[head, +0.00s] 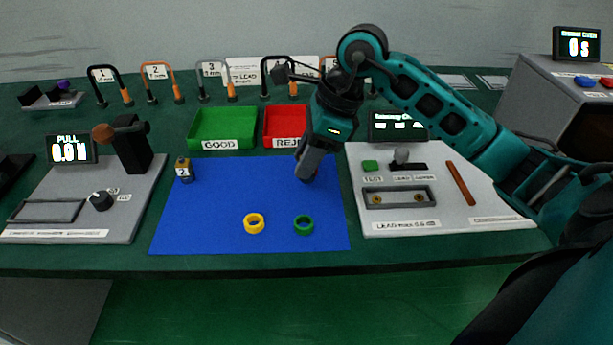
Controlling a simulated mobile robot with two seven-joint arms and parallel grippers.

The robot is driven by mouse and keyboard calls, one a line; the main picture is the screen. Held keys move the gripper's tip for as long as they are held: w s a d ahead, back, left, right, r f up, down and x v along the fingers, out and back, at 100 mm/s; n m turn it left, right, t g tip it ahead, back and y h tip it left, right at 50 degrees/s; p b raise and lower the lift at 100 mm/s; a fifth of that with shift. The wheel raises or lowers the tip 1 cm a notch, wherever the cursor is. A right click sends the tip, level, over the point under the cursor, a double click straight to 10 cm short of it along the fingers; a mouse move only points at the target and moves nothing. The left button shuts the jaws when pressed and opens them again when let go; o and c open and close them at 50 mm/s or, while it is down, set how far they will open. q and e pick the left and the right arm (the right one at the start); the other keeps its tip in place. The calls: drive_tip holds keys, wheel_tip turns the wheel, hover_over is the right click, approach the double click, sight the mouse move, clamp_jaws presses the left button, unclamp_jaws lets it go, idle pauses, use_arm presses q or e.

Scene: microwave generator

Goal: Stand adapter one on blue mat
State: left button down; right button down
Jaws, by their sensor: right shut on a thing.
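The blue mat (215,220) lies flat in the middle of the table. My right gripper (307,174) points down over the mat's upper right part, close to its surface. It is shut on a small dark thing, which I take to be adapter one; the fingers hide nearly all of it. I cannot tell whether it touches the mat. A small yellow and dark adapter with a white label that looks like a 2 (184,170) stands upright at the mat's upper left. My left gripper is out of view.
A yellow ring (254,223) and a green ring (303,225) lie on the mat's front part. Green (222,143) and red (283,141) trays stand behind it. A pull tester (90,205) is left, a lead test panel (440,220) right. The mat's middle is clear.

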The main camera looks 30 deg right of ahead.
drive_tip(key=shift+f, duration=2.15)
drive_tip(key=shift+f+b, duration=0.2)
drive_tip(key=shift+b, duration=0.25)
drive_tip(key=c, duration=0.8)
unclamp_jaws()
drive_tip(key=shift+d+r+p, duration=0.1)
drive_tip(key=shift+r+p, duration=0.2)
drive_tip(key=shift+r, duration=0.15)
drive_tip(key=v, duration=1.1)
drive_tip(key=shift+r+p, duration=0.25)
drive_tip(key=shift+p, duration=0.15)
